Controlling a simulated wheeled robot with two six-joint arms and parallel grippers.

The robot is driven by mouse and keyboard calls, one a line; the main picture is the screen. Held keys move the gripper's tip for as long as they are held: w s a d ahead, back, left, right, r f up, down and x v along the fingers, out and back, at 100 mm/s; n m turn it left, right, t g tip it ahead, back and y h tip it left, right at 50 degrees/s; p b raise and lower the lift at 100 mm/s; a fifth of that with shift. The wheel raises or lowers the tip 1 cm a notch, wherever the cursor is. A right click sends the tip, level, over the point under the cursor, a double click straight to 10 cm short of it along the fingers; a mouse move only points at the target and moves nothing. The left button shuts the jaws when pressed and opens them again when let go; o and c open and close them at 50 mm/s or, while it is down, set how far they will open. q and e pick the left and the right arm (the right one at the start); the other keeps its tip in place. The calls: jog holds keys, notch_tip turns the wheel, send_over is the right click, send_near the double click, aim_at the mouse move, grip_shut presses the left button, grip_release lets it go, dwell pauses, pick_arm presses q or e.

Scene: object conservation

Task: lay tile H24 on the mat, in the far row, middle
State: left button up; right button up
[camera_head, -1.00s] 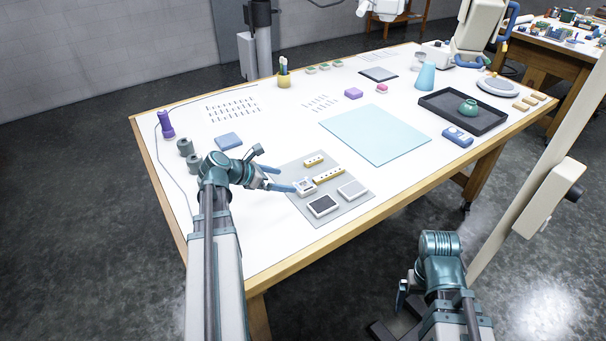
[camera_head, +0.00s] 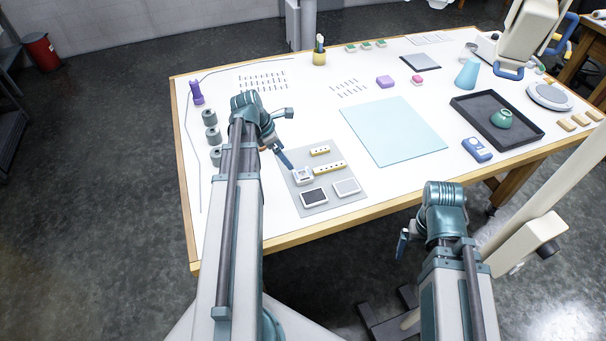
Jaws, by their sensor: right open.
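A grey mat (camera_head: 330,204) lies near the front of the table with several small pieces on it. These are a small pale block (camera_head: 302,176), two yellow-edged pieces (camera_head: 329,167), a dark tile (camera_head: 314,196) and a light grey tile (camera_head: 346,187). A larger pale blue sheet (camera_head: 393,132) lies to the right. I cannot read any label, so I cannot tell which piece is H24. My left gripper (camera_head: 286,140) is over the mat's left edge, a finger close to the pale block; its grip is unclear. My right gripper (camera_head: 403,244) is open, partly hidden, off the table's front edge.
Dark grey cylinders (camera_head: 211,136) and a purple bottle (camera_head: 196,92) stand at the left.

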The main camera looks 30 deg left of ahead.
pick_arm(q)
jog(key=b, duration=0.7)
send_over(302, 174)
jog(key=s+a, duration=0.2)
jog(key=s, duration=0.1)
notch_tip(302, 174, down, 8)
jog(key=shift+d+r, duration=0.15)
jog(key=shift+r, duration=0.1)
jog(key=shift+w+d+f, duration=0.15)
jog(key=shift+w+f, duration=0.05)
jog(key=shift+b, duration=0.3)
jog(key=b+x, duration=0.4)
jog(key=x, duration=0.1)
jog(key=shift+w+b, duration=0.3)
jog(key=shift+w, duration=0.1)
